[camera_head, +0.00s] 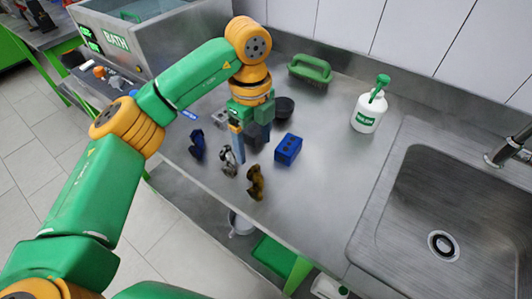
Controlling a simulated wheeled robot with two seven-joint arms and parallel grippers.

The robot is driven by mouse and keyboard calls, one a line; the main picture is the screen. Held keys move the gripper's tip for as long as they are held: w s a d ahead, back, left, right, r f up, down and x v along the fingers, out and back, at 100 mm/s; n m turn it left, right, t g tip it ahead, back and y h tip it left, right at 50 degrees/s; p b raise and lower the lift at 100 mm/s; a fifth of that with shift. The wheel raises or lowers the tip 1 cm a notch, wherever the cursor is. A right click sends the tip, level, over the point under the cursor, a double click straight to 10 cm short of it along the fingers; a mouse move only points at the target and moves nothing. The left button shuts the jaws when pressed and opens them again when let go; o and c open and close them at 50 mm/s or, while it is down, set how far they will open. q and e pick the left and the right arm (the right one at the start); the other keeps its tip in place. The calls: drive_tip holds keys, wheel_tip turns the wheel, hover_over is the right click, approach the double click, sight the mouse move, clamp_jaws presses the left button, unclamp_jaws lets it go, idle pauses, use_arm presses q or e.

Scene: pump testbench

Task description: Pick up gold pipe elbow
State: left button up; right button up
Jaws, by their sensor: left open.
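The gold pipe elbow (255,182) stands on the steel counter near its front edge. A silver-grey pipe piece (228,161) is to its left, and a dark blue one (197,144) is further left. My left gripper (240,150) points down from the green and orange arm, above and behind the gold elbow and close to the silver piece. It is open and apart from the gold elbow. Its fingers are small in the picture, and one partly hides what is behind them. My right gripper is not in view.
A blue block with holes (288,149) lies right of the gripper. A black bowl (284,107), a green brush (310,69) and a white bottle (368,111) stand further back. A sink (410,215) is at right and a bath unit (150,40) at back left. The counter (325,170) is clear before the sink.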

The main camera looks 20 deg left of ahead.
sight(254, 169)
use_arm(q)
drive_tip(key=shift+w+f, duration=0.15)
drive_tip(key=shift+f, duration=0.2)
drive_tip(key=s+f+p, duration=0.1)
drive_tip(key=s, duration=0.1)
drive_tip(key=s+f+p, duration=0.1)
drive_tip(key=f, duration=0.1)
drive_tip(key=shift+s+d+f, duration=0.1)
drive_tip(key=shift+s+d, duration=0.1)
drive_tip(key=shift+s, duration=0.15)
drive_tip(key=shift+w+f, duration=0.2)
drive_tip(key=shift+f, duration=0.4)
drive_tip(key=shift+w+f, duration=0.15)
drive_tip(key=shift+f, duration=0.4)
drive_tip(key=shift+w+f, duration=0.15)
drive_tip(key=shift+w, duration=0.15)
drive_tip(key=shift+s, duration=0.25)
drive_tip(key=c, duration=1.1)
drive_tip(key=shift+w, duration=0.1)
clamp_jaws()
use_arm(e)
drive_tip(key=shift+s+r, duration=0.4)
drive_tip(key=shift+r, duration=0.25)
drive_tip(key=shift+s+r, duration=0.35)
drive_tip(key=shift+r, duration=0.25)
